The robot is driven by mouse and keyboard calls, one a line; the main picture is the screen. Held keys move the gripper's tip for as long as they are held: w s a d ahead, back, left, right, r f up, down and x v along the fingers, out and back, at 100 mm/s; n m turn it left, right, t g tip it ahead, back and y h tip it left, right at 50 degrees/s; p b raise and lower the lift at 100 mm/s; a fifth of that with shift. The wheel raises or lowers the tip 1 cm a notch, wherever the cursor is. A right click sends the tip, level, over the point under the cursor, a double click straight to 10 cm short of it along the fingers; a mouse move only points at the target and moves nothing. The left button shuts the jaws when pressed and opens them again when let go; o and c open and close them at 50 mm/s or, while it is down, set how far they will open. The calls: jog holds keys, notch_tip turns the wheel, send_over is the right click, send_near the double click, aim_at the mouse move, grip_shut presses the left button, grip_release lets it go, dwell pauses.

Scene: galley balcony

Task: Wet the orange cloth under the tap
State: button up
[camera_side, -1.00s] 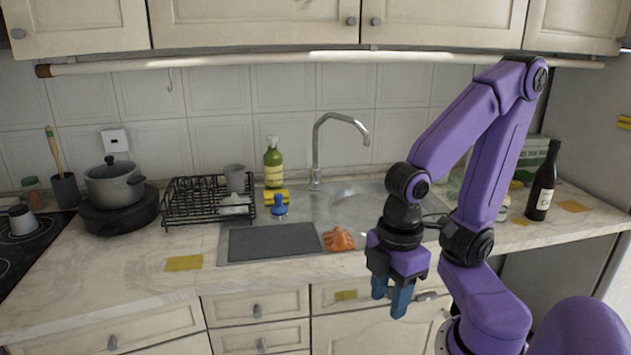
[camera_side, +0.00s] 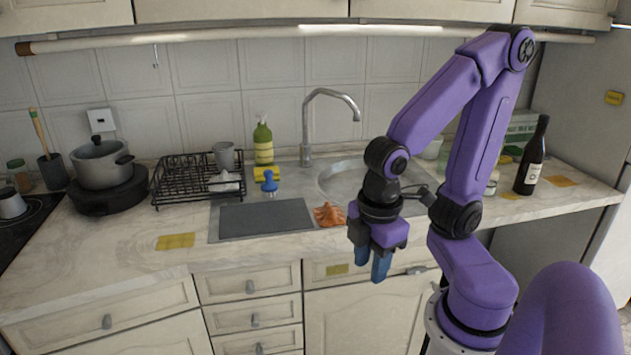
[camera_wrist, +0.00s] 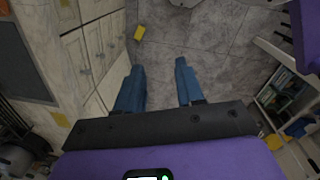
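The orange cloth (camera_side: 328,214) lies crumpled on the counter, at the front edge of the sink unit, beside the dark grey drainer panel. The metal tap (camera_side: 306,130) rises behind the sink, its curved spout reaching right over the round basin (camera_side: 338,178). No water shows at the spout. My gripper (camera_side: 371,270) points down in front of the counter edge, to the right of the cloth and apart from it. In the wrist view my gripper (camera_wrist: 158,84) has its two blue fingers wide apart with nothing between them.
A black dish rack (camera_side: 185,183), blue-handled brush (camera_side: 269,182) and green soap bottle (camera_side: 263,145) stand left of the tap. A pot (camera_side: 98,165) is at far left. A dark wine bottle (camera_side: 532,160) stands right of my arm. The front left counter is mostly clear.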

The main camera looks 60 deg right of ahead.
aim_at(306, 163)
jog(key=w+d+f+n+t+h, duration=0.15)
jog(key=w+d+h, duration=0.45)
jog(key=w+d, duration=0.6)
jog(key=w+d+f+n+t+h, duration=0.1)
jog(key=w+d+n+t+h, duration=0.2)
jog(key=w+d+h, duration=0.85)
jog(key=w+d+f+n+t+y, duration=0.1)
jog(key=w+d+f+n, duration=0.1)
jog(key=w+d, duration=0.1)
jog(key=w+d+f+n+t+y, duration=0.1)
jog(key=w+d+f+n+t, duration=0.1)
jog(key=w, duration=0.3)
jog(key=w+d+f+n+t+y, duration=0.1)
jog(key=w+d+f+n+t, duration=0.1)
jog(key=w+d+f+n, duration=0.1)
jog(key=shift+w+d+f+n, duration=0.15)
jog(key=shift+w+d+f, duration=0.1)
jog(key=shift+d, duration=0.2)
jog(key=shift+w+d+f+n, duration=0.1)
jog(key=shift+w+d+f, duration=0.15)
jog(key=shift+d, duration=0.15)
jog(key=x, duration=1.7)
jog(key=shift+w+f, duration=0.1)
jog(key=shift+w, duration=0.05)
